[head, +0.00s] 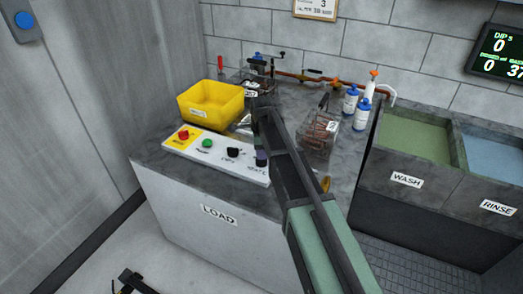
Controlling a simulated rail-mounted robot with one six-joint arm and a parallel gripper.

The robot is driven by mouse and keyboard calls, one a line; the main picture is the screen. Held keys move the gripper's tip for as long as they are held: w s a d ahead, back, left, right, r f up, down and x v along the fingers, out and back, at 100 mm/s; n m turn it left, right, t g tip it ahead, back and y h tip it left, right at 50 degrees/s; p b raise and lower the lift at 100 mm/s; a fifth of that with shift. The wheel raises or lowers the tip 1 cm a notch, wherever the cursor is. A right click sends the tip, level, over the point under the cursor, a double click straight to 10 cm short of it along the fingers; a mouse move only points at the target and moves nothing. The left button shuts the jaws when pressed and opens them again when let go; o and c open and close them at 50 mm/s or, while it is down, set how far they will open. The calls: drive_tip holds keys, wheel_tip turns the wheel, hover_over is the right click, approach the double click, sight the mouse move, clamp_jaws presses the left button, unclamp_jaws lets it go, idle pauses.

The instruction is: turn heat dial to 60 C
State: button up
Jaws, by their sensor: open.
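The white control panel (203,159) lies along the front of the LOAD counter. It carries a red button (184,134) on a yellow patch, a green button (207,143), a black dial (232,152) and, at its right end, a dark bluish dial (261,158). The labels under the dials are too small to read surely, and so are the pointer settings. My arm reaches over the counter just right of the right-end dial. My gripper (243,124) is open, behind the panel and apart from the dials; its fingers are small and partly hidden by my arm.
A yellow bin (208,103) stands behind the panel. A wire basket of copper pieces (319,136) is right of my arm, with white-and-blue bottles (351,98) beyond. Copper tubing (310,78) runs along the back. WASH (410,138) and RINSE (497,152) tanks are right.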

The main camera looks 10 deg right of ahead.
wheel_tip(320, 180, up, 7)
drive_tip(key=p, duration=0.5)
drive_tip(key=shift+f, duration=0.1)
drive_tip(key=s+r+n+p, duration=0.2)
drive_tip(key=s+n, duration=0.8)
drive_tip(key=s, duration=0.2)
drive_tip(key=s+r+n+p, duration=0.2)
drive_tip(key=s+n, duration=0.8)
drive_tip(key=s, duration=0.2)
drive_tip(key=shift+s+r, duration=0.2)
drive_tip(key=shift+s, duration=0.2)
